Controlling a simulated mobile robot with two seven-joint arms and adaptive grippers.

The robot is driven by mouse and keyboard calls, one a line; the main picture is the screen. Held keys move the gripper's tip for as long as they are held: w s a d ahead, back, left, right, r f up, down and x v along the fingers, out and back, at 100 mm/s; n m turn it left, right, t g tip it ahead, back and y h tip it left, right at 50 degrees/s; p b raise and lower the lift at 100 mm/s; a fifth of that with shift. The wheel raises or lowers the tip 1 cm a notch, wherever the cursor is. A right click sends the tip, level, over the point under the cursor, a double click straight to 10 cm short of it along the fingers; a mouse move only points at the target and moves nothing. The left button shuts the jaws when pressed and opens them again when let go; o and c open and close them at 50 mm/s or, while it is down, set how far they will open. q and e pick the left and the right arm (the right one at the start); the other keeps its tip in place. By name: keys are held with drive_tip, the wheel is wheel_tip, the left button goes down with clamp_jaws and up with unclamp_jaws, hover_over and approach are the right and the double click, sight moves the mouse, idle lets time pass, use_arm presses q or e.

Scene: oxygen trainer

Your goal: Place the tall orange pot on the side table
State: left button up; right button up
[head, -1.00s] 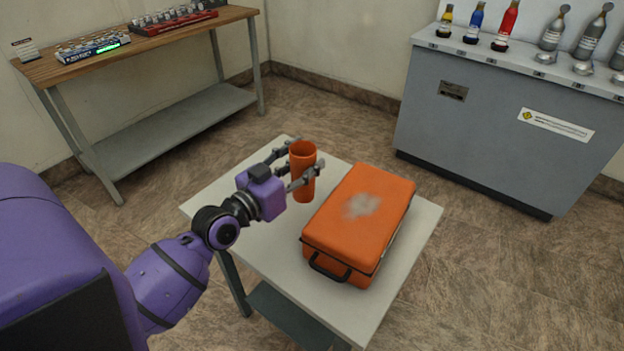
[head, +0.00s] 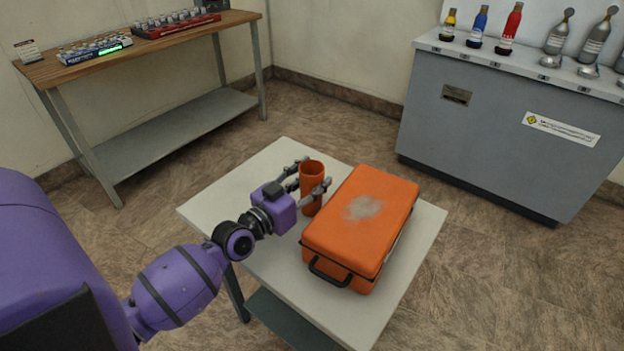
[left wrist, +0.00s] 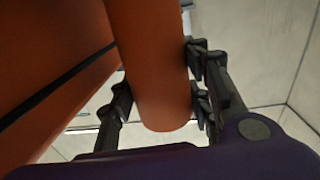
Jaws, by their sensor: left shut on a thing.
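The tall orange pot (head: 312,192) is upright over the small white-topped side table (head: 222,205), just left of the orange case. My left gripper (head: 309,189) is shut on it, with the fingers on either side of its body. The left wrist view shows the pot (left wrist: 150,65) between the dark fingers of my left gripper (left wrist: 160,98). The pot's base looks at or very near the tabletop; I cannot tell if it touches. My right gripper is not in view.
An orange case (head: 362,225) with a black handle fills the table's right part, close beside the pot. The table's left and back parts are clear. A wooden bench (head: 150,55) stands back left, and a grey cabinet (head: 490,130) with bottles stands back right.

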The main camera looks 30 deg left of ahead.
use_arm(q)
drive_tip(key=o, duration=1.2)
drive_tip(key=shift+f, duration=0.1)
drive_tip(key=s, duration=0.4)
drive_tip(key=s+a, duration=0.1)
drive_tip(key=s, duration=0.7)
drive_tip(key=shift+a+b, duration=0.35)
drive_tip(key=shift+b, duration=0.05)
